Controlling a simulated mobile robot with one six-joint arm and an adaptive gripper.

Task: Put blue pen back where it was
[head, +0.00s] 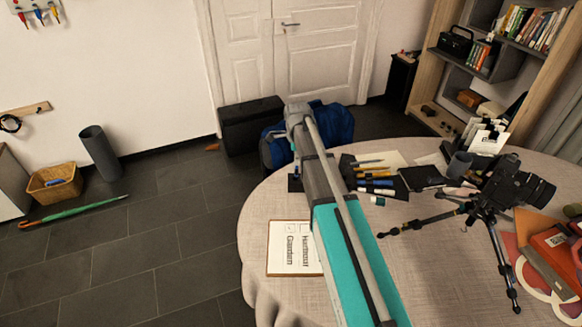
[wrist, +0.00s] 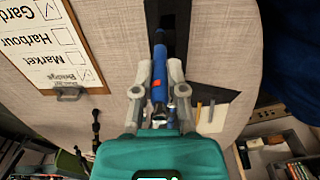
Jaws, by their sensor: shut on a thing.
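The blue pen (wrist: 159,62) is between the two fingers of my gripper (wrist: 160,75) in the wrist view. It has a red band and a dark end nearer the wrist. My gripper is shut on it. The pen lines up with a black strip (wrist: 180,18) behind it; I cannot tell whether they touch. In the head view my arm hides most of the gripper and pen. A small black patch (head: 294,184) shows on the table beside my arm. A dark mat (head: 352,160) with several pens and markers lies right of my arm.
A clipboard (head: 283,268) with a checklist lies at the table's left edge; it also shows in the wrist view (wrist: 22,72). A camera on a small tripod (head: 490,198) stands at right. A dark notebook (head: 422,177) lies between mat and tripod. Cloth (head: 420,270) is bare in front.

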